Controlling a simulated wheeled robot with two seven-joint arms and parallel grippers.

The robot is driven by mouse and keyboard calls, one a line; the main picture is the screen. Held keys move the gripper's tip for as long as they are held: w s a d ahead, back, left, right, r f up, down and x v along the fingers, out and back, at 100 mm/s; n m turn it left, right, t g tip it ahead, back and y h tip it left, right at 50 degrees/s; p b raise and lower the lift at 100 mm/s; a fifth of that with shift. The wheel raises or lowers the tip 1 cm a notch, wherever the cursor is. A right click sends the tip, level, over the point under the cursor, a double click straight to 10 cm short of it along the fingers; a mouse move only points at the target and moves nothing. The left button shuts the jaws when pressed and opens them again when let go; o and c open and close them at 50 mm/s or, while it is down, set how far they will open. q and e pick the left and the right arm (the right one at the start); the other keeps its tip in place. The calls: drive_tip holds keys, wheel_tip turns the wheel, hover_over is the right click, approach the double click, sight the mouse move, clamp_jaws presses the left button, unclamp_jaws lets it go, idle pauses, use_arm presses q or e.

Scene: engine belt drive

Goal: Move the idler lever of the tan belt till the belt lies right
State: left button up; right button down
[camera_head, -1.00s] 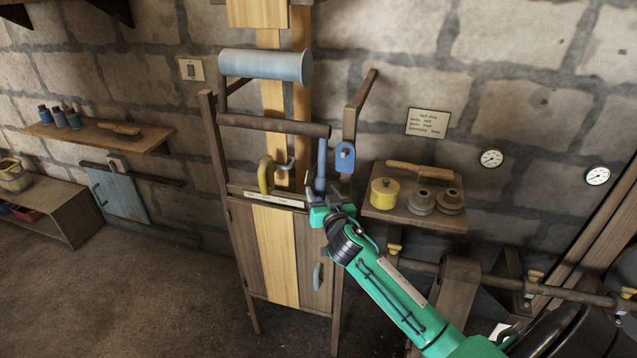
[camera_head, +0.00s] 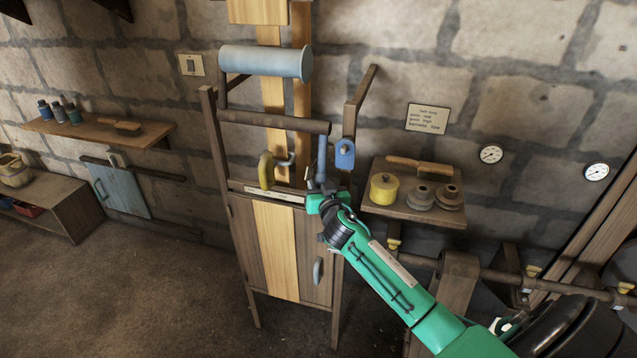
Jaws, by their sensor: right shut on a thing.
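The tan belt (camera_head: 276,245) runs down over the front of a wooden cabinet. Higher up, two strands of it pass behind a blue-grey roller (camera_head: 265,62) and a dark wooden bar (camera_head: 272,122). A blue lever (camera_head: 322,152) hangs near the right end of the bar. My right gripper (camera_head: 318,190) is shut on the lever's lower end; the fingers hide the grip itself. A yellow curved handle (camera_head: 265,170) stands left of the gripper, in front of the belt. My left gripper is not in view.
A small shelf at the right (camera_head: 400,211) holds a yellow pot (camera_head: 383,188) and dark pulleys (camera_head: 447,194). A blue bracket (camera_head: 345,154) sits on the frame post just right of the lever. A dark shaft (camera_head: 560,291) crosses the lower right.

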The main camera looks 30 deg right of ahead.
drive_tip(key=shift+s+a+r+p, duration=0.1)
drive_tip(key=shift+r+p, duration=0.05)
drive_tip(key=shift+p, duration=0.25)
drive_tip(key=p, duration=0.2)
drive_tip(key=s+a+g+p, duration=0.1)
drive_tip(key=p, duration=0.1)
drive_tip(key=shift+s+a+r+m, duration=0.15)
drive_tip(key=shift+a+r+m, duration=0.15)
drive_tip(key=shift+r+m, duration=0.1)
drive_tip(key=shift+s+a+f+g+y+p, duration=0.15)
drive_tip(key=shift+s+a+g+y+p, duration=0.3)
drive_tip(key=shift+p, duration=0.4)
drive_tip(key=shift+w+d, duration=0.1)
drive_tip(key=shift+w, duration=0.05)
drive_tip(key=c, duration=1.1)
unclamp_jaws()
